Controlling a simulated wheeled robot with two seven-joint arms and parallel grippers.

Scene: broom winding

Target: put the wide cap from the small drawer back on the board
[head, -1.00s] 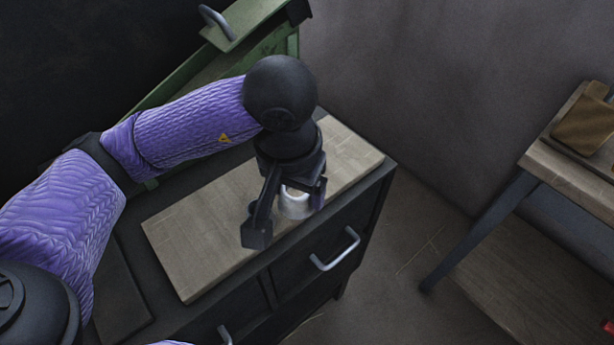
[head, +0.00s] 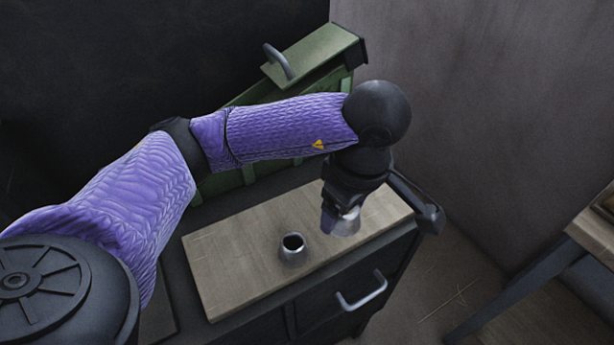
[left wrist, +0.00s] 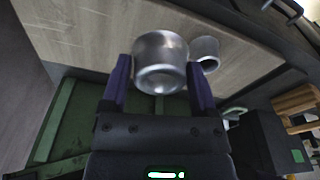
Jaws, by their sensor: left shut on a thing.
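My left gripper (head: 340,208) is over the right part of the pale wooden board (head: 225,270), its fingers pointing down. It is shut on a wide silver cap (head: 343,223). In the left wrist view the wide cap (left wrist: 160,62) sits between the two purple fingertips. I cannot tell whether its lower edge touches the board. A smaller, open-topped metal piece (head: 292,250) stands on the board to the left of the held cap, apart from it; it also shows in the left wrist view (left wrist: 205,52). My right gripper is not in view.
The board lies on a dark cabinet whose front has a drawer handle (head: 362,292); that drawer looks closed. A green metal box (head: 315,55) with a handle stands behind. A wooden table (head: 598,235) is at the right. The board's left part is clear.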

